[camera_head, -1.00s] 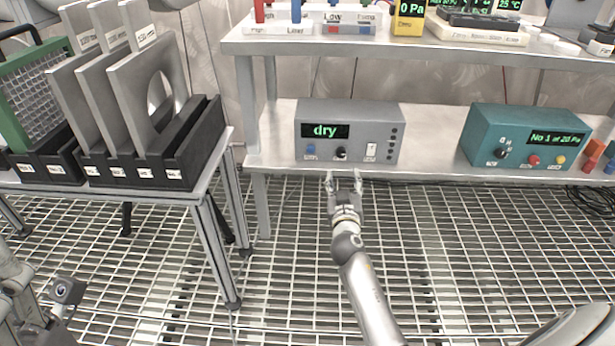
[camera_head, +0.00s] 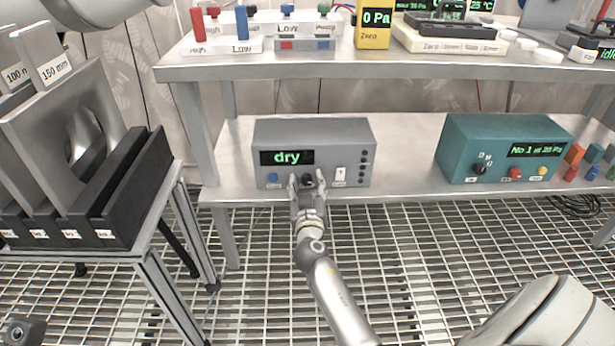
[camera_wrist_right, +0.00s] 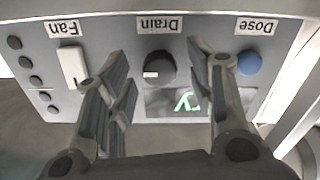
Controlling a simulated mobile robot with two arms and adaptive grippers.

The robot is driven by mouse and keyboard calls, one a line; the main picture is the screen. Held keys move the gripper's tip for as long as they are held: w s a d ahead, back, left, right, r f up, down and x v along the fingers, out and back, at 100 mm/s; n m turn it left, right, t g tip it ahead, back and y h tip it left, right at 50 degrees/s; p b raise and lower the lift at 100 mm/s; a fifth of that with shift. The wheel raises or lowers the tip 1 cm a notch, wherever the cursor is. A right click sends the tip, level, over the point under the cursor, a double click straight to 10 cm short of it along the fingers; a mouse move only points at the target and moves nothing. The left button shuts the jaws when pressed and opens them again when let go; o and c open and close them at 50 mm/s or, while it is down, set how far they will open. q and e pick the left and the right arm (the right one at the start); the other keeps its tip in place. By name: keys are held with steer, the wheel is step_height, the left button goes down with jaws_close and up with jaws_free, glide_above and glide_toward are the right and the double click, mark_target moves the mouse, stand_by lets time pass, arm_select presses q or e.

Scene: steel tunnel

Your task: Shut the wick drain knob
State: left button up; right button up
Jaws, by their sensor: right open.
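The grey box (camera_head: 340,141) with a lit "dry" display stands on the lower shelf. Its black drain knob (camera_wrist_right: 159,70) sits under the label "Drain" in the right wrist view, which shows the panel upside down. A light mark shows on the knob's side. My right gripper (camera_head: 307,182) is open at the front of the box. In the wrist view its fingers (camera_wrist_right: 161,75) stand on either side of the knob, apart from it as far as I can see. My left gripper does not show clearly in the head view.
The blue Dose button (camera_wrist_right: 249,62) and the white Fan switch (camera_wrist_right: 73,66) flank the knob closely. A teal box (camera_head: 500,148) stands to the right on the shelf (camera_head: 405,184). The upper shelf (camera_head: 350,68) overhangs. A black rack (camera_head: 120,215) with grey plates stands at left.

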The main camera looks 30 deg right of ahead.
steer(key=c, duration=1)
